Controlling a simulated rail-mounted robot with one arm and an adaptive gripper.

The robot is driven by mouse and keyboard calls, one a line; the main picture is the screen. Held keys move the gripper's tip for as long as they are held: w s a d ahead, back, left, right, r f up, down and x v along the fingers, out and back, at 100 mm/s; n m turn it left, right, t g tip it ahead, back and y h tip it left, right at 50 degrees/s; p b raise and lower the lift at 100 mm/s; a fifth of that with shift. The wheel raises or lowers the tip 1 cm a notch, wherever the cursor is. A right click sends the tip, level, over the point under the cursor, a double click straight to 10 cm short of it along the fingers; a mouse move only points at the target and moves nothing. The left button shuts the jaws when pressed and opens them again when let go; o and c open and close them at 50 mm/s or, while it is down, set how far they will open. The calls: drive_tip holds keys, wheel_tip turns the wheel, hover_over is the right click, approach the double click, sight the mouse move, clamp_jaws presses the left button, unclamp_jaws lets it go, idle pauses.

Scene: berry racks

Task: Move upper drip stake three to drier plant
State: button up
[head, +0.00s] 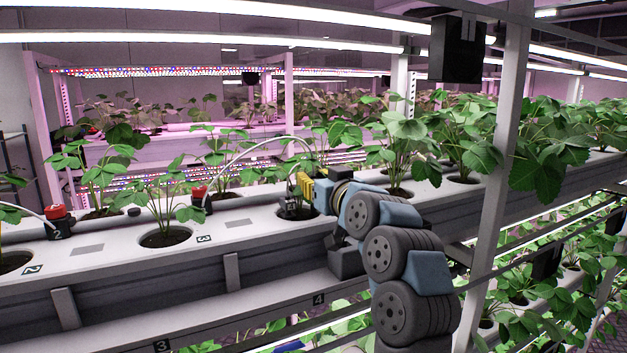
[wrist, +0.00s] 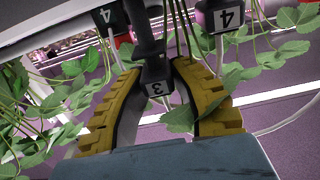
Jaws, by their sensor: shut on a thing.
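My gripper (wrist: 157,72) has its two yellow fingers shut on a dark drip stake (wrist: 155,86) with a white "3" tag. In the head view my gripper (head: 304,186) is low over a planting hole (head: 297,214) in the upper white gutter. A white tube (head: 245,142) arcs from a red-topped dripper (head: 200,194) to my gripper. Leaves rise around my gripper, and its fingers hide most of the stake there. I cannot tell whether the stake's tip is in the substrate. A strawberry plant (head: 168,205) stands left of the red dripper; which plant is drier does not show.
Another red-topped dripper (head: 57,212) marked 2 stands on the gutter (head: 240,229) at left. A grey post (head: 497,170) stands right of my arm. Leaves crowd both fingers.

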drive_tip(key=shift+f+b, duration=0.95)
drive_tip(key=shift+f, duration=0.75)
drive_tip(key=o, duration=1.3)
drive_tip(key=shift+r, duration=0.2)
drive_tip(key=shift+r, duration=2.85)
